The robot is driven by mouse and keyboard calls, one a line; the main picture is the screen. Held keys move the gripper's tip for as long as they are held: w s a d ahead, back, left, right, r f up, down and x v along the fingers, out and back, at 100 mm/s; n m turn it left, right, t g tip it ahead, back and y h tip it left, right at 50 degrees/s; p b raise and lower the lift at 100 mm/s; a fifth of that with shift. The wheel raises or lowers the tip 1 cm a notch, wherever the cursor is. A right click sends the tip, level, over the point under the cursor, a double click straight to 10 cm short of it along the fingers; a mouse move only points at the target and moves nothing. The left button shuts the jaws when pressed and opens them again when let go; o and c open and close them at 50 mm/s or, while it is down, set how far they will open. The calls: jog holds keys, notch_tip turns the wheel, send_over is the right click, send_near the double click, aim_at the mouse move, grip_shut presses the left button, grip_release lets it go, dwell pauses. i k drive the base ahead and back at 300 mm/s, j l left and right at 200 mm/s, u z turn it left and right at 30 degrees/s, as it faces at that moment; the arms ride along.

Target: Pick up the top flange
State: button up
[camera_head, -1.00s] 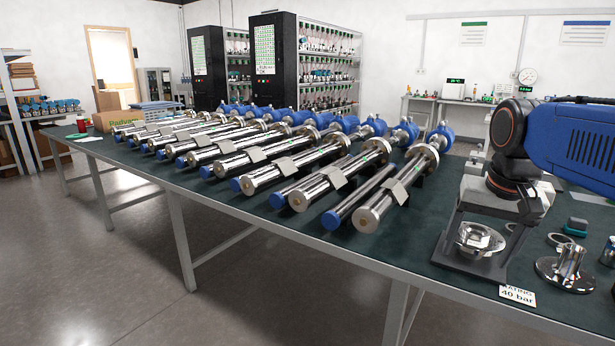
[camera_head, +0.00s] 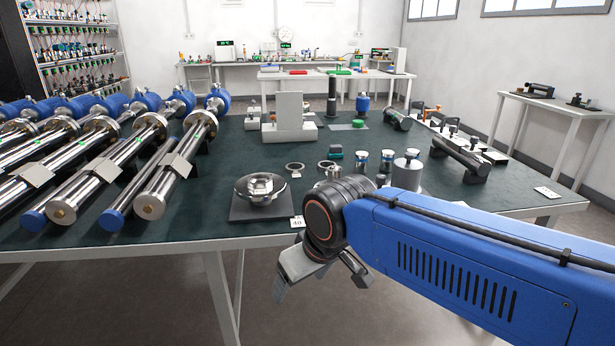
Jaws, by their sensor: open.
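A shiny silver flange (camera_head: 260,188) lies flat on a dark square pad (camera_head: 262,208) near the table's front edge, in the middle of the view. It has a raised round hub, and I cannot tell how many flanges are stacked there. My gripper (camera_head: 322,288) points down, to the right of and nearer than the flange. It is open, appears empty and is clear of the flange.
A small "40" card (camera_head: 298,221) stands beside the pad. Long metal tubes with blue ends (camera_head: 172,180) lie to the left. Rings (camera_head: 294,168), small cylinders (camera_head: 387,160) and a grey stand (camera_head: 290,118) are behind. Bare green tabletop (camera_head: 200,215) lies left of the pad.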

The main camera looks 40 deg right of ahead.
aim_at(334, 172)
jog(key=z, duration=0.9)
